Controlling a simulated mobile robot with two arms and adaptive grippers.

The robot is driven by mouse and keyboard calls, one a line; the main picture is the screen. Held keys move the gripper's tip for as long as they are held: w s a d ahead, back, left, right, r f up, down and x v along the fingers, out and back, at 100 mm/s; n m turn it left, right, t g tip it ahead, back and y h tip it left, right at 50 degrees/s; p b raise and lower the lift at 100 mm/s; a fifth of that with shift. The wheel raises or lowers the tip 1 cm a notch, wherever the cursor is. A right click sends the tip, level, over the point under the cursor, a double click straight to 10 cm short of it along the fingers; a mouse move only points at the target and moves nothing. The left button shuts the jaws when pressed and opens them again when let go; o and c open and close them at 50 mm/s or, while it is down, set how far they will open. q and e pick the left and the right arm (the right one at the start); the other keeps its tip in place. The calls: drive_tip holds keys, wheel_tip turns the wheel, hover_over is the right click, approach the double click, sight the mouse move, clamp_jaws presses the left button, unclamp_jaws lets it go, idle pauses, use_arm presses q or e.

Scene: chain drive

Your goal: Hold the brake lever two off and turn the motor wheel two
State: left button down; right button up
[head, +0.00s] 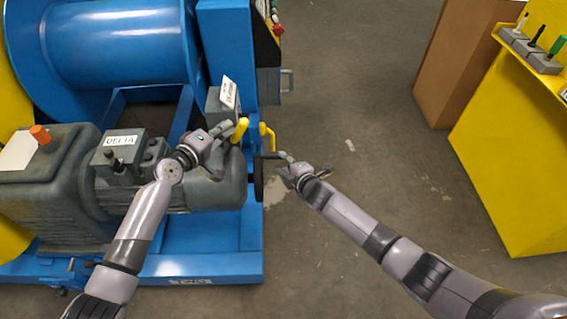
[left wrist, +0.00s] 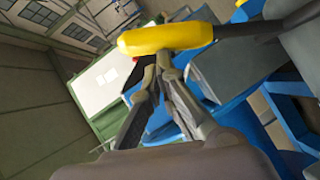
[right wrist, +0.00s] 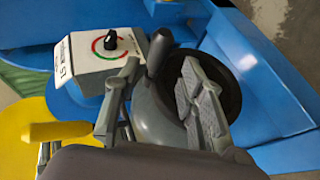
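A yellow lever handle (head: 240,130) stands at the motor's end; I take it to be the brake lever. It fills the top of the left wrist view (left wrist: 165,38), and a yellow handle also shows in the right wrist view (right wrist: 60,131). My left gripper (head: 225,130) has its fingers together, tips against or just behind the handle, not visibly around it. The dark motor wheel (right wrist: 222,80) is at the motor's end, edge-on in the head view (head: 258,180). My right gripper (head: 285,168) is open, fingers apart on either side of the grey crank handle (right wrist: 157,52); contact is unclear.
The grey motor (head: 215,185) sits on a blue frame (head: 215,265). A white-faced box with a dial (right wrist: 88,48) is near the wheel. Clear floor (head: 350,110) lies right, before a yellow stand (head: 510,150).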

drive_tip(key=s+a+r, duration=0.1)
drive_tip(key=s+a+h, duration=0.1)
drive_tip(key=s, duration=0.1)
drive_tip(key=s+a+r+h, duration=0.1)
drive_tip(key=a, duration=0.1)
drive_tip(key=shift+s+r+m+g, duration=0.3)
drive_tip(key=shift+s+r+m, duration=0.05)
drive_tip(key=shift+m, duration=0.05)
drive_tip(key=c, duration=0.5)
drive_tip(key=s+r+m+h, duration=0.1)
drive_tip(key=s+r, duration=0.1)
drive_tip(key=s+d+r+m+h, duration=0.1)
drive_tip(key=s+r+h, duration=0.1)
clamp_jaws()
